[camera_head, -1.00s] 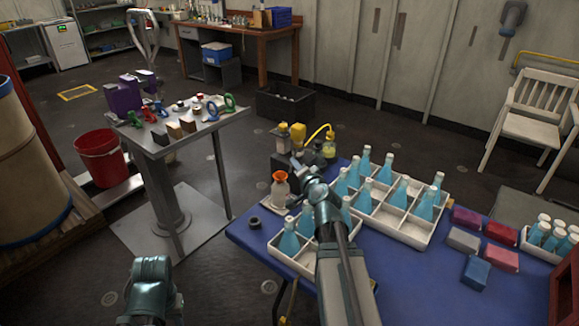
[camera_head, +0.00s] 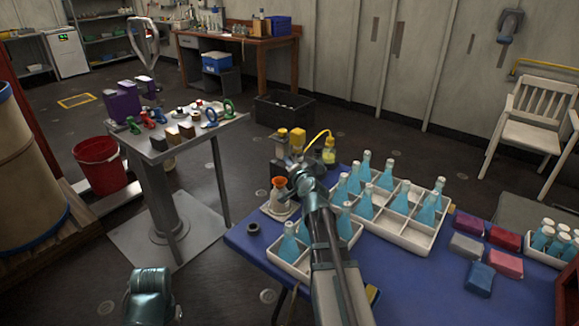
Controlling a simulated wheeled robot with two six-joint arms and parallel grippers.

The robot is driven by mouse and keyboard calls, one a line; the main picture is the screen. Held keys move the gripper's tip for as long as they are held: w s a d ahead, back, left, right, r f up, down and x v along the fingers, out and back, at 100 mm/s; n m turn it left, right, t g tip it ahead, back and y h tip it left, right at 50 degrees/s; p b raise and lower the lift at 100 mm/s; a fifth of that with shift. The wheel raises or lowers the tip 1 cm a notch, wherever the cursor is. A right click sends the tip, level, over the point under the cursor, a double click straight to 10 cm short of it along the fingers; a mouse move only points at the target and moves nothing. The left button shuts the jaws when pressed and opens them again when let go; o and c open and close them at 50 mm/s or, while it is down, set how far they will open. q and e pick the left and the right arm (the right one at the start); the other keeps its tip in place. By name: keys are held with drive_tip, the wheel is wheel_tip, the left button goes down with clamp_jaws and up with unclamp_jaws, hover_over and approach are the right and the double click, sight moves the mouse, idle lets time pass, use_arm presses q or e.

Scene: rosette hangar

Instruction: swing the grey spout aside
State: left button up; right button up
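My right arm reaches over the blue table (camera_head: 415,290) from the bottom of the view. Its gripper (camera_head: 297,176) is at the filling station (camera_head: 281,150) at the table's far left corner. The fingers are small and partly hidden by the wrist, so I cannot tell whether they are open or touching anything. The grey spout cannot be made out clearly; the gripper and wrist cover that area. A white flask with an orange funnel-like top (camera_head: 279,192) stands just left of the gripper. Part of my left arm shows at the bottom left; its gripper is not in view.
A white divided tray (camera_head: 412,234) with blue bottles lies right of my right arm; another tray section (camera_head: 297,268) is left of it. A yellow hose (camera_head: 318,138) rises behind the gripper. A dark ring (camera_head: 253,228) lies near the table's left edge. Coloured blocks lie at right.

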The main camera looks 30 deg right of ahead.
clamp_jaws()
idle(1.4)
